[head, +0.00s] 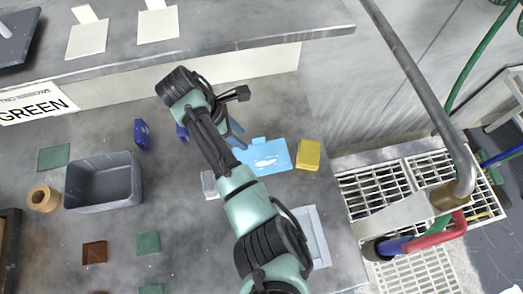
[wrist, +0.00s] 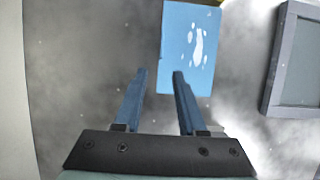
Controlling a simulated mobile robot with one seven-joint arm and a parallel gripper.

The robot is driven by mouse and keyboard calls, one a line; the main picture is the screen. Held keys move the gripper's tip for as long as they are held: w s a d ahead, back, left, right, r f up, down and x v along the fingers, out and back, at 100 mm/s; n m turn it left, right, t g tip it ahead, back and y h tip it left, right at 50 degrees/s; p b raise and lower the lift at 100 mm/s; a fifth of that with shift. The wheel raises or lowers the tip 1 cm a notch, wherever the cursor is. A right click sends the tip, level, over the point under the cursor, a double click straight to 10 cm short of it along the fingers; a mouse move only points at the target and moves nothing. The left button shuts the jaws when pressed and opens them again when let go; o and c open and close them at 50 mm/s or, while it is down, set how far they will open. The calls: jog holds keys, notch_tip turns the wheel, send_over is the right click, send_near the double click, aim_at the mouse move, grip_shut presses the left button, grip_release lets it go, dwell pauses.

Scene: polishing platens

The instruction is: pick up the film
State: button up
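A light blue sheet with white blotches, which looks like the film, lies flat on the grey worktop in the head view (head: 268,156). My arm covers its left end there. In the wrist view the sheet (wrist: 183,35) lies beyond my fingertips, right of centre. My gripper (wrist: 160,72) is open, with two blue fingers apart and nothing between them. The right fingertip overlaps the sheet's near left corner in the picture; I cannot tell whether it touches. In the head view my gripper (head: 210,130) is partly hidden by the arm, left of the sheet.
A yellow block (head: 308,155) stands just right of the sheet. A pale-framed flat tray (head: 318,240) lies nearer, right of my arm. A grey bin (head: 103,205), a tape roll (head: 44,199), a dark blue block (head: 142,134) and small green squares (head: 54,157) lie left.

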aim_at(259, 138)
jog(key=d, duration=0.1)
jog(key=d+p, duration=0.1)
jog(key=d, duration=0.1)
jog(key=shift+w+d, duration=0.1)
jog(key=shift+w, duration=0.2)
jog(key=shift+d+x, duration=0.25)
jog(key=shift+x, duration=0.85)
jog(key=shift+w+d+f, duration=0.1)
jog(key=shift+w+f, duration=0.05)
jog(key=shift+f, duration=0.3)
grip_shut()
